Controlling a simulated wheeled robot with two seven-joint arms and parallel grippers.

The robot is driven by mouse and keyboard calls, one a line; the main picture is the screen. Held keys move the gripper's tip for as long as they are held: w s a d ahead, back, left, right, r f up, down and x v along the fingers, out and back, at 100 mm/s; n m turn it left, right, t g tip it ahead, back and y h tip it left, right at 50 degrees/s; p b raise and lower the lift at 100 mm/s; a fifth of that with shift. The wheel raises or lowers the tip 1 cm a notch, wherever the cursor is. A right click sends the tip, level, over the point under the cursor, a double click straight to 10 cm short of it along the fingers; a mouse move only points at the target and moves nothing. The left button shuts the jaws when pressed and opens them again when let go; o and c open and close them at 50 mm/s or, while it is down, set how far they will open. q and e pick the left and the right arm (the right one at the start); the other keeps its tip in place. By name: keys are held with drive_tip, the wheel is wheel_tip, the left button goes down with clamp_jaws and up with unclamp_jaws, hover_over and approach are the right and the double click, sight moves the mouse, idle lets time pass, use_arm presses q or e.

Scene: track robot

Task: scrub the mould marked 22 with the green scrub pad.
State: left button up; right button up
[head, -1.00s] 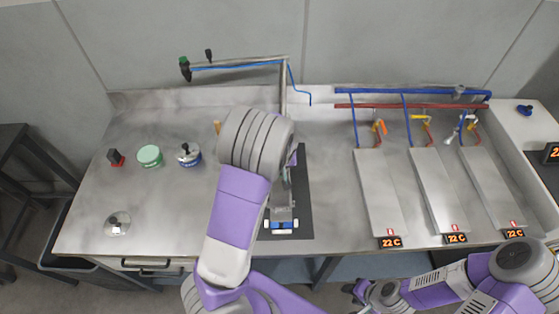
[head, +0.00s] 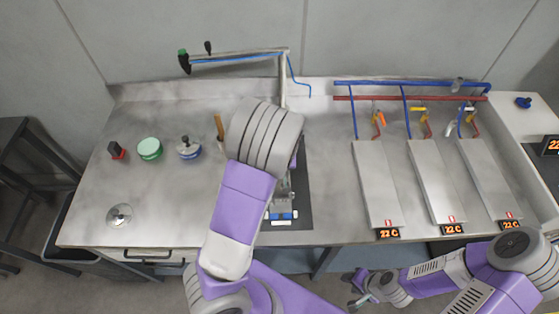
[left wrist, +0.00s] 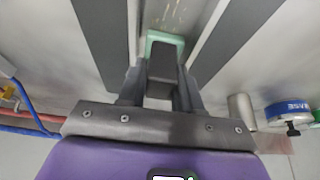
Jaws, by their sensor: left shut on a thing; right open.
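A green pad (left wrist: 165,38) with a dark block on it shows between the fingers of my left gripper (left wrist: 162,80) in the left wrist view. The gripper is shut on it. Beneath lies a pale metal strip (left wrist: 208,25) flanked by dark mat; I take it for the mould. I cannot read a 22 on it, nor tell whether the pad touches it. In the head view my left forearm hides most of this spot on the dark mat (head: 305,190). My right gripper (head: 353,289) is open and empty below the counter's front edge.
Three metal slabs (head: 378,185) with orange temperature displays lie at the right, below blue and red pipes. A red-black item (head: 117,150), a green round container (head: 150,149), a blue-banded pot (head: 189,148) and a round lid (head: 119,215) stand left.

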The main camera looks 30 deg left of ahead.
use_arm(q)
drive_tip(key=shift+s, duration=0.15)
drive_tip(key=shift+s+d+r+p, duration=0.1)
drive_tip(key=shift+s+d+p, duration=0.35)
drive_tip(key=shift+s+d, duration=0.35)
drive_tip(key=shift+s+a, duration=0.1)
drive_tip(key=shift+s+d+p, duration=0.15)
drive_tip(key=shift+s+d, duration=0.2)
drive_tip(key=shift+s, duration=0.2)
drive_tip(key=shift+s+d+p, duration=0.15)
drive_tip(key=shift+s+d, duration=0.15)
drive_tip(key=shift+s, duration=0.2)
drive_tip(key=shift+s, duration=0.1)
drive_tip(key=shift+s+d+p, duration=0.2)
drive_tip(key=shift+s+d, duration=0.15)
drive_tip(key=shift+s, duration=0.2)
drive_tip(key=shift+s+d+p, duration=0.2)
drive_tip(key=shift+s+d, duration=0.1)
drive_tip(key=shift+s, duration=0.2)
drive_tip(key=shift+w, duration=0.1)
